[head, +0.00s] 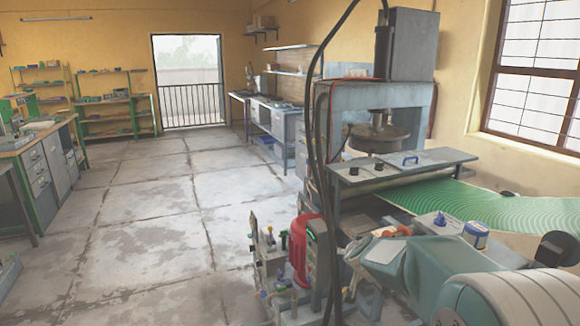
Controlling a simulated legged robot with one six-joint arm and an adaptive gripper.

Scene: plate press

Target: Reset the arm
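No gripper and no part of my arm can be clearly made out in the head view. The plate press (345,97) stands at the right, with a grey frame and a tall grey housing (413,45) on top. A round dark press plate (378,138) hangs under its crossbeam. A green sheet with wavy lines (500,210) lies below the panel and runs to the right edge.
Teal and pale machinery (430,270) fills the lower right, with a blue-white jar (475,235) behind it. A red cylinder (301,250) and fittings stand below the press. Dark hoses (322,140) hang in front. The concrete floor (170,230) is open between benches (45,165) and press.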

